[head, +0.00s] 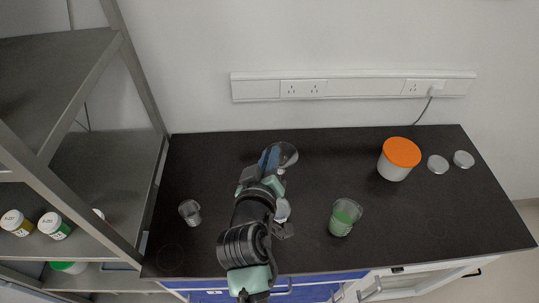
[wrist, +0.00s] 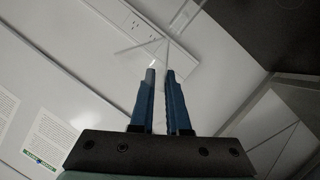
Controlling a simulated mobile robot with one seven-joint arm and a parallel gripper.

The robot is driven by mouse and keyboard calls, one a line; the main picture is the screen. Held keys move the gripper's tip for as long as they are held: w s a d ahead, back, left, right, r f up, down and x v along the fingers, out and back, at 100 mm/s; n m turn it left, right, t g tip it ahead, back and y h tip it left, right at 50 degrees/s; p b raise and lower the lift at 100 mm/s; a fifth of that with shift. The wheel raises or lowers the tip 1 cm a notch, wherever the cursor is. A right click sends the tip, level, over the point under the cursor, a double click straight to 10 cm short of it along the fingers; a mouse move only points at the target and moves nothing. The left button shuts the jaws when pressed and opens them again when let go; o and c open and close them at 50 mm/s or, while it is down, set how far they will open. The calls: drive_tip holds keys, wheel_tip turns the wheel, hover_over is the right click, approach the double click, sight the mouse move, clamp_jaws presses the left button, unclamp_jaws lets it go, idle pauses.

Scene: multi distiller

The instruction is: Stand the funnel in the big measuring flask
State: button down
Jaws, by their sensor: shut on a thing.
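My gripper (head: 268,158) is in the middle of the counter in the head view, with blue fingers. In the wrist view its fingers (wrist: 160,72) are nearly together, shut on the clear glass funnel (wrist: 150,38). The funnel's wide clear mouth (head: 286,153) shows beside the fingertips in the head view; its stem is hidden or too faint to make out. I cannot clearly pick out the big measuring flask; my arm covers part of the counter's middle.
A small clear beaker (head: 190,211) stands left of my arm. A beaker with green liquid (head: 344,217) stands to the right. An orange-lidded white tub (head: 395,165) and two grey lids (head: 438,164) are at the back right. A metal shelf (head: 110,170) bounds the left.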

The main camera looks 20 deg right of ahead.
drive_tip(key=shift+f+b, duration=0.3)
drive_tip(key=shift+f, duration=0.15)
drive_tip(key=c, duration=0.8)
unclamp_jaws()
drive_tip(key=shift+s, duration=0.1)
drive_tip(key=shift+b+v, duration=1.4)
drive_tip(key=shift+v, duration=5)
